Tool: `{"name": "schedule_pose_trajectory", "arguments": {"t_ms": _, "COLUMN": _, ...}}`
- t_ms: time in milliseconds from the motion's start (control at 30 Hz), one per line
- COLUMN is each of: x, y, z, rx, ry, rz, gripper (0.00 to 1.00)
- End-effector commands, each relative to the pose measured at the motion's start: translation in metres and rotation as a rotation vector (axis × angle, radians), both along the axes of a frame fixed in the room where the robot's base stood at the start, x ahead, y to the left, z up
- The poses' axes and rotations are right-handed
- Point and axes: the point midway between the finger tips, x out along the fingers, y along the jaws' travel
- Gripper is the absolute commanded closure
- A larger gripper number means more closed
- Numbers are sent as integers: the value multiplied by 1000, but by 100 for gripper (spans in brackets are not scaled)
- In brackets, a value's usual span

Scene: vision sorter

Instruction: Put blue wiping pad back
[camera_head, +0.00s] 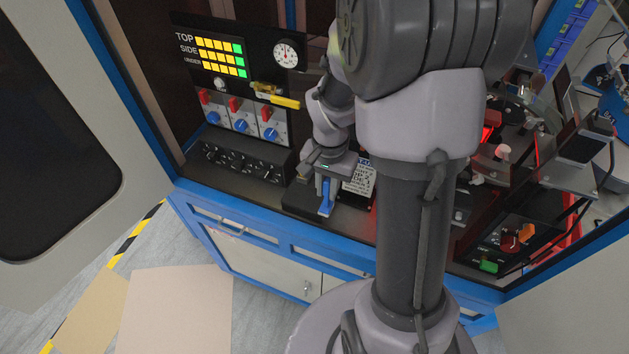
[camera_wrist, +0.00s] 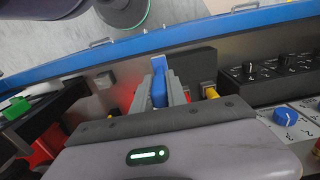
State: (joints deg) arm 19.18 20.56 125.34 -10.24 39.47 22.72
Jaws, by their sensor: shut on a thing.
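The blue wiping pad (camera_head: 326,197) is held upright below my gripper (camera_head: 323,184), over the front edge of the black bench top. In the wrist view, the pad (camera_wrist: 158,88) sits between the two grey fingers of my gripper (camera_wrist: 161,84), which is shut on it. The pad has a paler end that sticks out past the fingertips. I cannot tell whether the pad touches the block or the bench.
A printed label plate (camera_head: 359,180) stands just right of my gripper. A panel with red switches and blue knobs (camera_head: 241,124) and a black knob box (camera_head: 240,161) are to the left. A yellow-handled tool (camera_head: 278,97) is above. Red-lit machinery (camera_head: 490,133) fills the right.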

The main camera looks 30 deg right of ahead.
Motion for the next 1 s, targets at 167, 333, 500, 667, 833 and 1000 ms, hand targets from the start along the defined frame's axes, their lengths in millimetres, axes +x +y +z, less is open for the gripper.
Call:
{"name": "schedule_pose_trajectory", "arguments": {"t_ms": 167, "x": 41, "y": -2, "z": -4, "rx": 0, "ry": 0, "rz": 0, "gripper": 100}}
{"name": "schedule_pose_trajectory", "arguments": {"t_ms": 333, "x": 58, "y": -3, "z": -10, "rx": 1, "ry": 2, "rz": -1, "gripper": 100}}
{"name": "schedule_pose_trajectory", "arguments": {"t_ms": 500, "x": 56, "y": -3, "z": -42, "rx": 0, "ry": 1, "rz": 0, "gripper": 100}}
{"name": "schedule_pose_trajectory", "arguments": {"t_ms": 667, "x": 56, "y": -3, "z": -40, "rx": 0, "ry": 0, "rz": -1, "gripper": 100}}
{"name": "schedule_pose_trajectory", "arguments": {"t_ms": 833, "x": 56, "y": -3, "z": -46, "rx": 0, "ry": 0, "rz": -1, "gripper": 100}}
{"name": "schedule_pose_trajectory", "arguments": {"t_ms": 1000, "x": 56, "y": -3, "z": -44, "rx": 0, "ry": 0, "rz": 0, "gripper": 61}}
